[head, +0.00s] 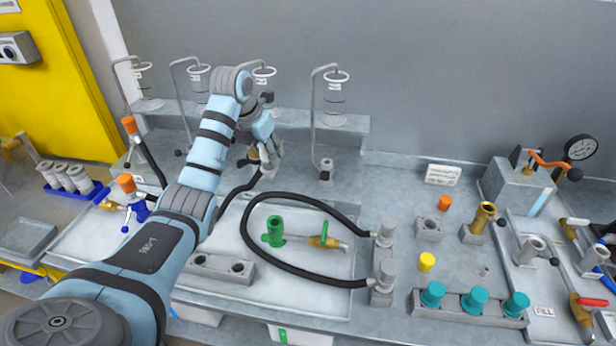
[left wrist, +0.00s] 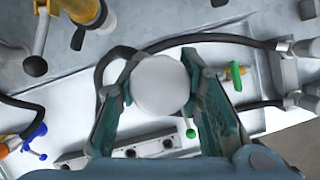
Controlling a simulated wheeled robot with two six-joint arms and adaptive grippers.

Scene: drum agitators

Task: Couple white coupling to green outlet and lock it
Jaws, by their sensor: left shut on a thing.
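My left gripper (head: 269,157) is shut on the white coupling (head: 267,171) and holds it above the bench, behind the tray. In the left wrist view the coupling (left wrist: 160,86) is a round white end between the two fingers (left wrist: 163,92). A black hose runs near the coupling; its join is unclear. The green outlet (head: 275,232) stands upright on the tray, in front of and apart from the coupling. In the left wrist view only a green ball knob (left wrist: 190,133) shows near the coupling; the outlet body seems hidden. My right gripper is not in view.
A brass valve with a green handle (head: 325,240) sits right of the outlet. A black hose (head: 300,202) loops around both to grey fittings (head: 384,270). A grey two-hole block (head: 219,267) lies in front. Stands with hanging cups rise behind.

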